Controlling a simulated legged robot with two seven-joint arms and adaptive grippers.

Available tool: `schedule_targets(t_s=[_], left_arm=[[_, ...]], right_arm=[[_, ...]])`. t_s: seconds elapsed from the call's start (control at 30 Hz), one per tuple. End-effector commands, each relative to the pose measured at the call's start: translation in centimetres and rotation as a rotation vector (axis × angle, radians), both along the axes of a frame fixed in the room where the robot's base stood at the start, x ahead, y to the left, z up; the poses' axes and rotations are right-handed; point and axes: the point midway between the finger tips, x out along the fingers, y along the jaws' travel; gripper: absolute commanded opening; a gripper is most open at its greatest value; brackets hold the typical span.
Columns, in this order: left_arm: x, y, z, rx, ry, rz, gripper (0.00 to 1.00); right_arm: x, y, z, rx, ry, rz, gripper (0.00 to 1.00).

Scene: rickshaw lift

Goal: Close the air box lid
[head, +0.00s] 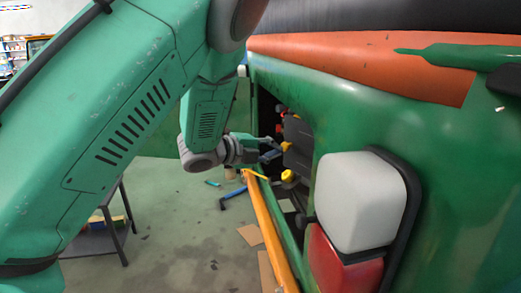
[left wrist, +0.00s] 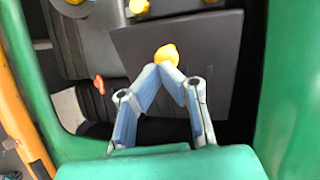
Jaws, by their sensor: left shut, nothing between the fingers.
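My left gripper (head: 277,149) is at the opening, shut and empty. In the left wrist view its fingertips (left wrist: 166,70) meet just below a yellow knob (left wrist: 166,54) on a dark plate (left wrist: 205,50). I cannot tell whether they touch it. My right gripper is out of view.
A white and red lamp block (head: 362,200) sticks out from the vehicle's side, near the camera. An orange rail (head: 268,225) runs low beside the vehicle. A dark table (head: 100,238) stands at lower left. The floor between has scattered flat pieces and a blue tool (head: 232,199).

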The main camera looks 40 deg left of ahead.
Motion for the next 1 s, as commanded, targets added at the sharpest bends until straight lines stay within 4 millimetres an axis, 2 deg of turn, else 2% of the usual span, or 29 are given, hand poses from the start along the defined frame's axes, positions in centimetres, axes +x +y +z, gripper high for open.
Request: schedule_targets(t_s=[0.13, 0.57, 1.0], left_arm=[[0.9, -0.3, 0.1, 0.0, 0.001, 0.0, 0.0], [1.2, -0.4, 0.0, 0.0, 0.0, -0.011, 0.0], [6.3, -0.6, -0.1, 0.001, 0.0, -0.32, 0.0]], right_arm=[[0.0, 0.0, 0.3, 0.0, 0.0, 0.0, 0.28], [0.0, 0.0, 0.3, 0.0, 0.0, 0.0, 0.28], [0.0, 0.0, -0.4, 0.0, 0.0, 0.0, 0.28]])
